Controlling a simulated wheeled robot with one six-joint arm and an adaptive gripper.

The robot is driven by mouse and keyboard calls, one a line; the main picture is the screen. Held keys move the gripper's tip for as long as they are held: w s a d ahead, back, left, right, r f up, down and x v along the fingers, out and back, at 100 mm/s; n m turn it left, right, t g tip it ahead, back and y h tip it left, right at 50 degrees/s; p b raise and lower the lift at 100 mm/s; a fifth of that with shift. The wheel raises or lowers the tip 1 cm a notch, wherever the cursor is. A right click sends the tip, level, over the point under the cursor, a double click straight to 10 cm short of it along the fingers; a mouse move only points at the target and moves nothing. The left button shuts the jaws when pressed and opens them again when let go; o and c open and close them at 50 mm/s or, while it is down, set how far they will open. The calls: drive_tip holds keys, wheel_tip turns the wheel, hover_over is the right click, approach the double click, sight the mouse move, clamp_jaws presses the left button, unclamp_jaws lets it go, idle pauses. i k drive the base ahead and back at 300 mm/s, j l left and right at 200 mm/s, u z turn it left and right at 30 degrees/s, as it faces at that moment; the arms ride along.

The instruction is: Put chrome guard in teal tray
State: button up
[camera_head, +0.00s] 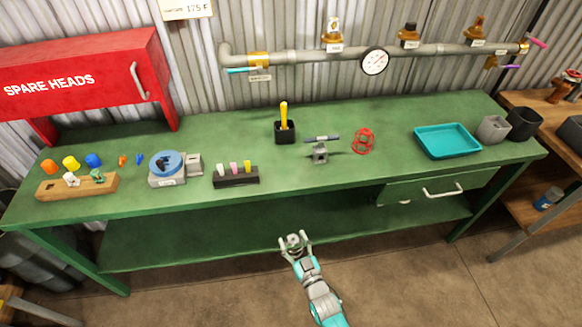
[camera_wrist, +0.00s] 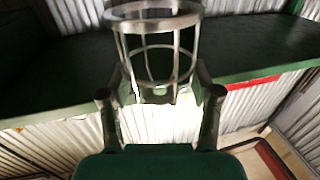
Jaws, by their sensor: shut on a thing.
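The chrome guard (camera_wrist: 152,22) is a wire cage with a flat metal ring at its far end. It fills the top middle of the wrist view, between the fingers of my gripper (camera_wrist: 160,92). My gripper is shut on the guard. In the head view my gripper (camera_head: 294,243) is in front of the bench, below its top edge, and the guard shows only as a small grey shape there. The teal tray (camera_head: 447,141) lies empty on the right part of the green bench top, up and to the right of my gripper.
A red wire guard (camera_head: 363,141) and a small vise (camera_head: 320,152) stand left of the tray. Grey (camera_head: 493,129) and black (camera_head: 524,123) cups stand right of it. A pipe with a gauge (camera_head: 375,62) runs above. The front edge (camera_head: 330,190) lies between gripper and bench top.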

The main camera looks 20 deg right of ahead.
sight(449, 149)
drive_tip(key=z, duration=0.95)
